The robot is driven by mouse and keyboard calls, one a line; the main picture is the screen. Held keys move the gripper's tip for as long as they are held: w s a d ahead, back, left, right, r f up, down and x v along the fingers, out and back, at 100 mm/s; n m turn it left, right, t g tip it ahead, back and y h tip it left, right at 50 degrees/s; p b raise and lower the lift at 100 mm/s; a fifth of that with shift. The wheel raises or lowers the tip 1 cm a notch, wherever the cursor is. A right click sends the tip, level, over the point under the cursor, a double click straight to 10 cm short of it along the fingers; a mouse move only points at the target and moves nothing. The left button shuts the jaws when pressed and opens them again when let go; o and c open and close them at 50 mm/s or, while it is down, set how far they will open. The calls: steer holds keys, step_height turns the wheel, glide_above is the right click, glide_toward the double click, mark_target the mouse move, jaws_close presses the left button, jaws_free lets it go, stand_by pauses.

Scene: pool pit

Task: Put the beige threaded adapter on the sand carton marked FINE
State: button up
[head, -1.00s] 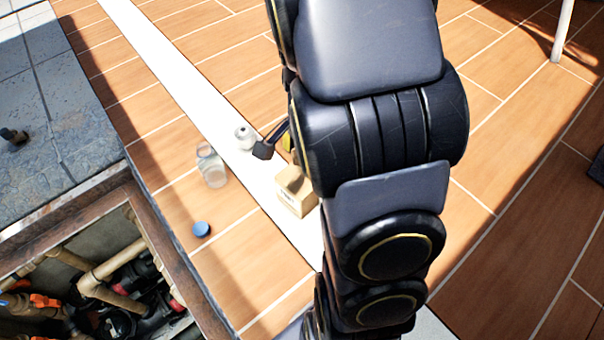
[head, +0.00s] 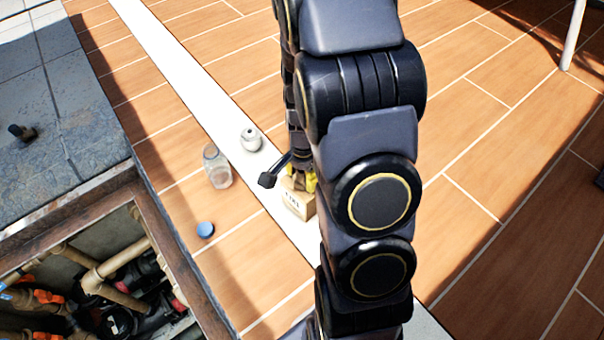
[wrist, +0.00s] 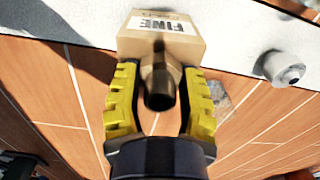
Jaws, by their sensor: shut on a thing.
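My gripper (wrist: 155,85), with yellow finger pads, is shut on the beige threaded adapter (wrist: 160,88). The adapter's darker brown end points toward the wrist camera. The sand carton (wrist: 188,45) is a small cardboard box with a white label reading FINE, just past the fingertips in the wrist view. In the head view the carton (head: 298,206) stands on the white strip, and my gripper (head: 304,182) is right over it, partly hidden by my arm. The adapter overlaps the carton in the wrist view; whether they touch I cannot tell.
A small white-grey container (head: 251,139) stands on the white strip (head: 205,85) behind the carton. A clear jar (head: 217,168) and a blue cap (head: 205,230) are on the tiles to the left. The open pit (head: 85,285) with pipes lies at lower left.

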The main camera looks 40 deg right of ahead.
steer(key=o, duration=1)
